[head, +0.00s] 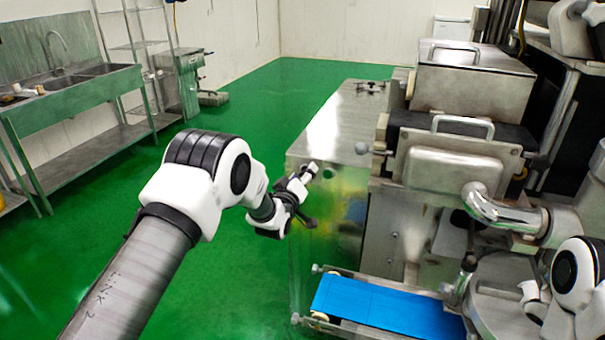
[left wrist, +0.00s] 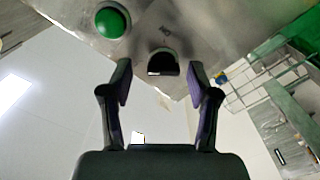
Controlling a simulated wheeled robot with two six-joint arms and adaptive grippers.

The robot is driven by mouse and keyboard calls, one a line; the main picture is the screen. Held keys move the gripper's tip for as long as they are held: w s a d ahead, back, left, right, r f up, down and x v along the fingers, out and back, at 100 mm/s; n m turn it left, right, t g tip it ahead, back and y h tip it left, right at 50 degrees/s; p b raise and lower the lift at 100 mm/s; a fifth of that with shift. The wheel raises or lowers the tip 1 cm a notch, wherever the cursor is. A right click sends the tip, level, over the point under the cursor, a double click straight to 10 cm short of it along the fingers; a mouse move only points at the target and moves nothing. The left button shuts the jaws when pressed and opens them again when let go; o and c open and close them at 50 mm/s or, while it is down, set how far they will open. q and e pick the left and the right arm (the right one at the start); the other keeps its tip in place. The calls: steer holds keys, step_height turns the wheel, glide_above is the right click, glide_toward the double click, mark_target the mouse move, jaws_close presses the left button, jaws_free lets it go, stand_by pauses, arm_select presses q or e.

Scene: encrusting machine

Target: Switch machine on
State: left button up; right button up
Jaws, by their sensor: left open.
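The metal encrusting machine (head: 345,130) stands right of centre in the head view. A round green button (left wrist: 112,20) is on its panel in the left wrist view, and a green spot shows on its near face in the head view (head: 328,173). A black knob-like part (left wrist: 162,62) sits on the same panel, below and right of the button. My left gripper (head: 308,196) is at the machine's left corner. In the left wrist view the gripper (left wrist: 161,82) is open and empty, its fingers either side of the black part. I cannot tell whether they touch it. My right gripper is not seen.
A blue conveyor belt (head: 385,308) runs along the machine's front. A curved metal pipe (head: 490,208) and a round metal plate (head: 510,295) are at the right. A sink bench (head: 75,95) and a wire rack (head: 135,45) stand at the left. The green floor (head: 240,120) between is clear.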

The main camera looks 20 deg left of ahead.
arm_select(q)
steer(key=shift+a+f, duration=0.1)
steer(key=shift+a, duration=0.1)
steer(key=shift+c, duration=0.7)
steer(key=c, duration=0.6)
jaws_close()
steer(key=shift+f, duration=0.1)
